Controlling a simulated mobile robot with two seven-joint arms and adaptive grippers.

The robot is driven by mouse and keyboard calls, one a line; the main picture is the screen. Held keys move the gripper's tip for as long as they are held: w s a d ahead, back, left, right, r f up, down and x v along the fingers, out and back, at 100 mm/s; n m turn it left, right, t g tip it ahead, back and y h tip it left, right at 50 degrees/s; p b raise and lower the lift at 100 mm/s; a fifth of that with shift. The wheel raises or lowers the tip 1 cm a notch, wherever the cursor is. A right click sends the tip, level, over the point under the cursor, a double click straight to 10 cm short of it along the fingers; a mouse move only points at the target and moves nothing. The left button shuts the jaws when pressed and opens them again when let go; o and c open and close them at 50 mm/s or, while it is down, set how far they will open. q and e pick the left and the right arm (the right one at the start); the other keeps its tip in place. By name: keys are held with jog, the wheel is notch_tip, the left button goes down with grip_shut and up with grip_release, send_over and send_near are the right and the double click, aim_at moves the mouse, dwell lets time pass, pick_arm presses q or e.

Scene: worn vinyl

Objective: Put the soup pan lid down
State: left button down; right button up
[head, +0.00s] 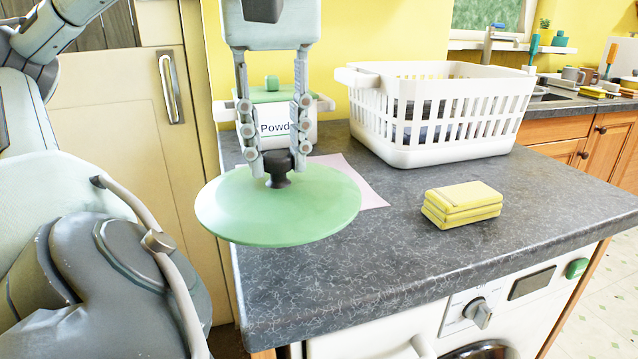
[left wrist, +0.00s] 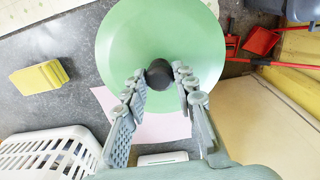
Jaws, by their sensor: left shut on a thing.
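The soup pan lid (head: 300,215) is a green disc with a dark knob (head: 278,172). It is over the left end of the grey speckled worktop (head: 420,245), its left part reaching past the worktop's edge. I cannot tell whether it touches the surface. My left gripper (head: 276,160) points down and is shut on the lid's knob. In the left wrist view the lid (left wrist: 125,40) lies beyond the fingers, with the dark knob (left wrist: 159,74) between the fingertips. My right gripper is not in view.
A pink sheet (head: 352,180) lies partly under the lid. Behind stands a white powder box (head: 325,130) with a green top. A white laundry basket (head: 430,145) is at the back. Yellow sponges or cloths (head: 462,204) lie stacked to the right. The front right worktop is clear.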

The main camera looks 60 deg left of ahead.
aim_at(314, 176)
pick_arm(q)
jog(key=w+f, duration=0.1)
jog(key=w, duration=0.2)
jog(key=w+f+p, duration=0.1)
jog(key=shift+w+f, duration=0.25)
jog(key=shift+f, duration=0.05)
jog(key=shift+w+f, duration=0.15)
jog(key=shift+f, duration=0.15)
notch_tip(314, 176, down, 4)
jog(key=shift+r+b, duration=0.15)
jog(key=shift+b, duration=1)
jog(key=shift+r, duration=0.1)
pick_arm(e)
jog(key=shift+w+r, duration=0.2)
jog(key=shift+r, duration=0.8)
pick_arm(q)
jog(key=shift+f, duration=0.3)
jog(key=c, duration=1.7)
grip_release()
jog(key=o, duration=0.5)
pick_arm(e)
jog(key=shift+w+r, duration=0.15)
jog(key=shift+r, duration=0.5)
